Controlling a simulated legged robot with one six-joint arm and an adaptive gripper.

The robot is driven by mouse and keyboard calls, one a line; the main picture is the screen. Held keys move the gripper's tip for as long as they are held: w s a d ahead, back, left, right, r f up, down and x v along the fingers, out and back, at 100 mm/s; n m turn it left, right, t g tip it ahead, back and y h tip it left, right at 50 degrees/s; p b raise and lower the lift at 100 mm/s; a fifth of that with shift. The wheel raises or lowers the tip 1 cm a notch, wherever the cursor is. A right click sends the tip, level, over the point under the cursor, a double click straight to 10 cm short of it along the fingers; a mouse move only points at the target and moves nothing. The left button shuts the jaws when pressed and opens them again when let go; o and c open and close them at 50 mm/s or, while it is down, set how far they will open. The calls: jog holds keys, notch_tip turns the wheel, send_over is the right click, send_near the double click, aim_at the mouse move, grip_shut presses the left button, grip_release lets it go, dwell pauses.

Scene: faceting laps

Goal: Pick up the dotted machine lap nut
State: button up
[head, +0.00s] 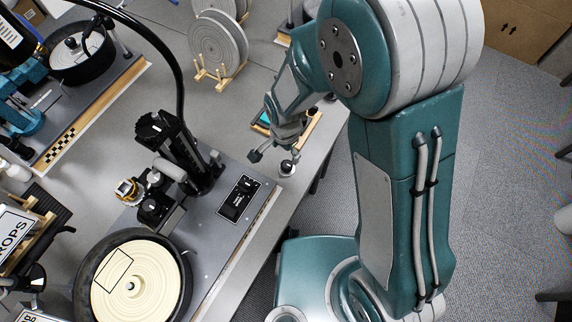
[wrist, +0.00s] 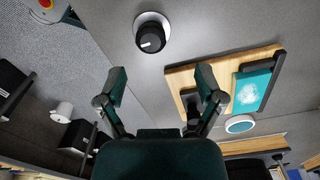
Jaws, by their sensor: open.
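A black knob-like nut (wrist: 150,38) with a white mark on top sits on a round white base on the grey bench, near its edge; it also shows in the head view (head: 287,166). I cannot tell whether it bears dots. My gripper (wrist: 161,88) is open and empty, with its two fingers apart and the nut beyond their tips. In the head view my gripper (head: 274,152) is above the bench, close to the nut.
A wooden tray (wrist: 183,75) with a teal packet (wrist: 252,90) lies right of the nut in the wrist view. A faceting machine (head: 175,150) with a black control box (head: 238,198) stands left. Grey discs (head: 217,42) stand in a wooden rack behind. Carpet lies beyond the bench edge.

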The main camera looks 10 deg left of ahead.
aim_at(287, 164)
jog(key=shift+a+f, duration=0.1)
jog(key=shift+f, duration=0.35)
jog(key=f, duration=0.3)
jog(key=s+d+f, duration=0.1)
jog(key=shift+f, duration=0.4)
jog(key=shift+a+f, duration=0.1)
jog(key=shift+f, duration=0.2)
jog(key=shift+a, duration=0.15)
jog(key=shift+c, duration=0.6)
jog(key=shift+d, duration=0.2)
grip_shut()
